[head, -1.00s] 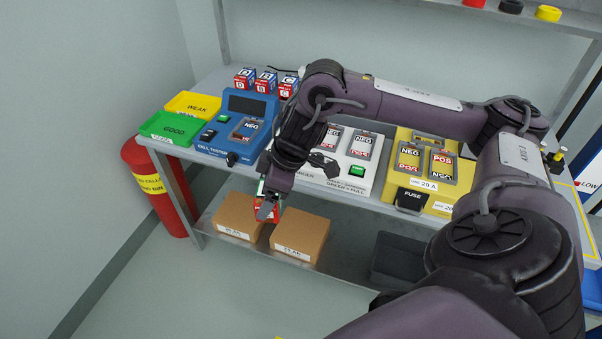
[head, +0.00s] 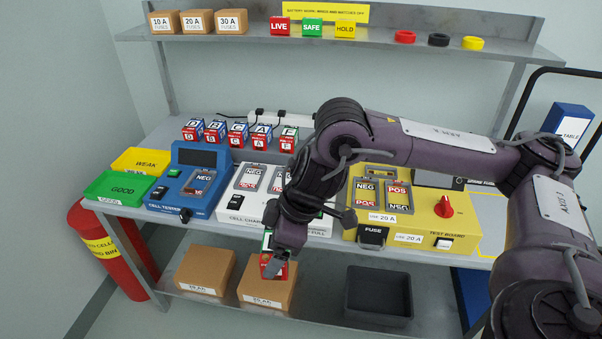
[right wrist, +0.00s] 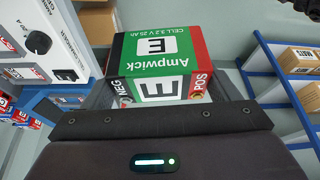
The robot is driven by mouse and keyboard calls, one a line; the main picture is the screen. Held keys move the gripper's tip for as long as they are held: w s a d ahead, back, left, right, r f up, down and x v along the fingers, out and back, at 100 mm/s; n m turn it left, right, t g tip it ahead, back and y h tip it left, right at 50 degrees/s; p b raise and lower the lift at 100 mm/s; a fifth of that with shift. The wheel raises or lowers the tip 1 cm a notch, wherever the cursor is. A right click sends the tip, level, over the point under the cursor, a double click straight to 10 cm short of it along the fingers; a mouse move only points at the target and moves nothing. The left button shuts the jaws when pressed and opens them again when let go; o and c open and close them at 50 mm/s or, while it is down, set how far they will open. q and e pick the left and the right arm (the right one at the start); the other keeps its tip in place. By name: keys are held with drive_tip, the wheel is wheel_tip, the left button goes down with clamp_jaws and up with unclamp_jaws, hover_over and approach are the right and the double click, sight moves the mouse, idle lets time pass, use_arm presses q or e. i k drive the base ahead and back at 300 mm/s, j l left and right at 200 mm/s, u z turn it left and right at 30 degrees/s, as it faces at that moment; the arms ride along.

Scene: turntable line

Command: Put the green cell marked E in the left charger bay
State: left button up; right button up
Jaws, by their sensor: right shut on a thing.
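My right gripper (head: 275,262) is shut on the green cell marked E and holds it in front of the bench's front edge, over the lower shelf. In the right wrist view the cell (right wrist: 158,48) sits between the fingers, with a green top, a black NEG end and a red POS end. In the head view the cell (head: 267,241) is mostly hidden by the gripper. The white charger (head: 232,216) stands behind the gripper; its left bay (head: 250,178) looks empty. My arm partly covers its right bay (head: 281,178). My left gripper is out of view.
A blue cell tester (head: 183,203) stands left of the charger, a yellow test board (head: 410,226) right. Several cells (head: 238,134) stand in a row behind. Green (head: 120,188) and yellow (head: 140,161) trays are at far left. Boxes (head: 267,287) and a dark bin (head: 379,296) occupy the lower shelf.

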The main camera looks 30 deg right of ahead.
sight(258, 183)
drive_tip(key=i+j+z, duration=0.15)
drive_tip(key=i+z, duration=0.3)
drive_tip(key=i+j+z, duration=0.45)
drive_tip(key=i+l, duration=0.1)
